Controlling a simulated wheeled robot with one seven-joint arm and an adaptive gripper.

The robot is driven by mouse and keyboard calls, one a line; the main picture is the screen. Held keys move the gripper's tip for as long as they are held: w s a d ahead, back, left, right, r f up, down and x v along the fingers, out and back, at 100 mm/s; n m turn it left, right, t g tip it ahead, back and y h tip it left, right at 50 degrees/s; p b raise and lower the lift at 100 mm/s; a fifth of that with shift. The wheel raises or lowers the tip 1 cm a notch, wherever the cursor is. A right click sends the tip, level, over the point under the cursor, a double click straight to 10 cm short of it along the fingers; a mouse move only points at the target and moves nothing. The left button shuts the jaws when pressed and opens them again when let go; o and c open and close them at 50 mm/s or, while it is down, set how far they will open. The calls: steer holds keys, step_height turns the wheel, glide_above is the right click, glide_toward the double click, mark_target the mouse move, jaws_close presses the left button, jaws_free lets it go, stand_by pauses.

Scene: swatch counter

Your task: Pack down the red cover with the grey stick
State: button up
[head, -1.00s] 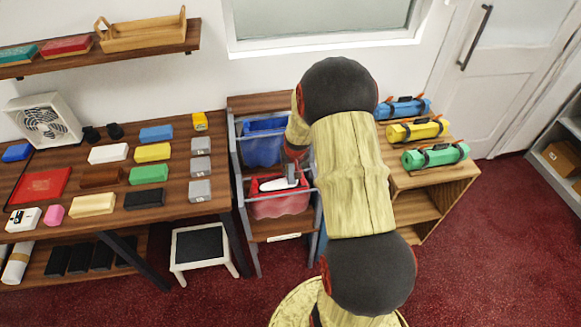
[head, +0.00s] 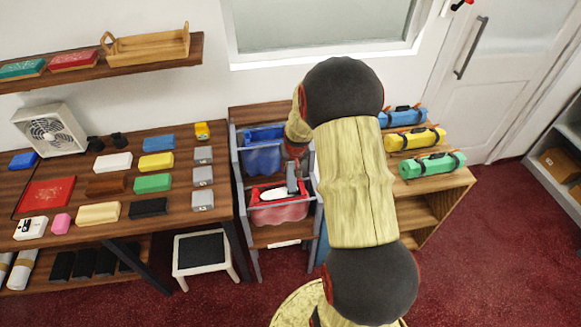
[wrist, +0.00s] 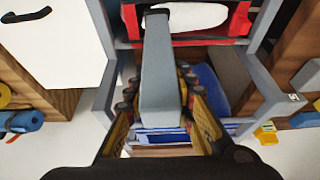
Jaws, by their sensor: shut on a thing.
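The red cover (head: 280,213) hangs in the lower front part of a grey-framed rack, with a white oval patch showing at its top. It also shows at the top of the wrist view (wrist: 236,25), with the white patch in its middle. The grey stick (wrist: 160,75) is held between the fingers of my gripper (wrist: 160,100). Its dark far end lies over the white patch in the wrist view. I cannot tell whether it touches.
A blue cover (head: 262,155) hangs behind the red one in the rack (head: 236,185). A table with several coloured blocks (head: 155,160) stands left. A wooden shelf unit (head: 440,190) with rolled mats stands right. A white stool (head: 200,252) is on the floor.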

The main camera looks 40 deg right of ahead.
step_height(320, 180, up, 4)
steer(key=shift+r+p, duration=0.25)
steer(key=shift+p, duration=1)
steer(key=shift+w, duration=0.1)
